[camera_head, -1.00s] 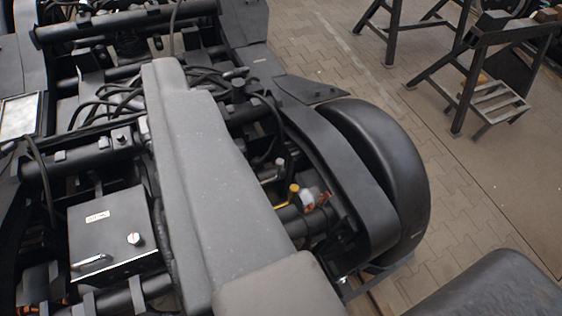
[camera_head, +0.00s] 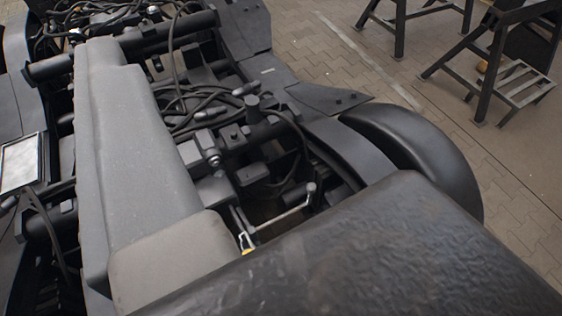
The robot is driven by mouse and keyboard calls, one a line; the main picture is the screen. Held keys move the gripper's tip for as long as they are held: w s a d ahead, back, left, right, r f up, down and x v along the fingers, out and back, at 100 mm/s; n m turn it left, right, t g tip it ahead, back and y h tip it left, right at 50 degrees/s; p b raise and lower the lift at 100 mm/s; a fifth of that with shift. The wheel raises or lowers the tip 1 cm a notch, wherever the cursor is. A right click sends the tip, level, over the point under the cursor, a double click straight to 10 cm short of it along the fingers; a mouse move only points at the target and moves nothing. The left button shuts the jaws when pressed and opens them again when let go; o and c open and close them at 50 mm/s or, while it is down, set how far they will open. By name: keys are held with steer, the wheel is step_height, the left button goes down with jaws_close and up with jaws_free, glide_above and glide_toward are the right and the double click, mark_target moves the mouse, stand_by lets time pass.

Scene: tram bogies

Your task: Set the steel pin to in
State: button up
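I cannot single out the steel pin for sure. A short cylinder with a pale round end (camera_head: 213,157) sits higher up, beside the grey beam. Either could be the pin, and I cannot tell how far either is pushed in. No fingers of my gripper show, so its state is hidden.
A large dark rough form (camera_head: 380,265) fills the lower right and hides what is beneath. A long grey beam (camera_head: 135,140) crosses the left. Cables (camera_head: 185,110) lie at centre. A black wheel (camera_head: 420,150) is at right.

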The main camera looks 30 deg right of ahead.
steer(key=w+d+f+m+t+h+b, duration=0.15)
steer(key=w+d+f, duration=0.25)
steer(key=w+f, duration=0.65)
steer(key=w+d+f+m+h+b, duration=0.1)
steer(key=w+d+f+m+h, duration=0.15)
steer(key=w+f, duration=0.85)
steer(key=m+g+h+b, duration=0.2)
steer(key=m+g+h, duration=0.35)
steer(key=h, duration=0.35)
glide_above(309, 192)
steer(key=w+a, duration=0.2)
steer(key=a, duration=0.7)
step_height(309, 192, down, 38)
steer(key=s+d+f+h, duration=0.1)
steer(key=f, duration=0.2)
steer(key=s+d+f+m+g, duration=0.1)
steer(key=s+f, duration=0.1)
steer(key=f, duration=0.2)
steer(key=s+d+f+g+h, duration=0.1)
steer(key=s+d+f, duration=0.1)
steer(key=f, duration=0.1)
steer(key=shift+s+f+h+b, duration=0.1)
steer(key=shift+f+h+b, duration=0.1)
steer(key=shift+h+b, duration=0.1)
steer(key=shift+d+f, duration=0.15)
steer(key=shift+d, duration=0.05)
steer(key=shift+b+x, duration=1.05)
steer(key=shift+x, duration=2.55)
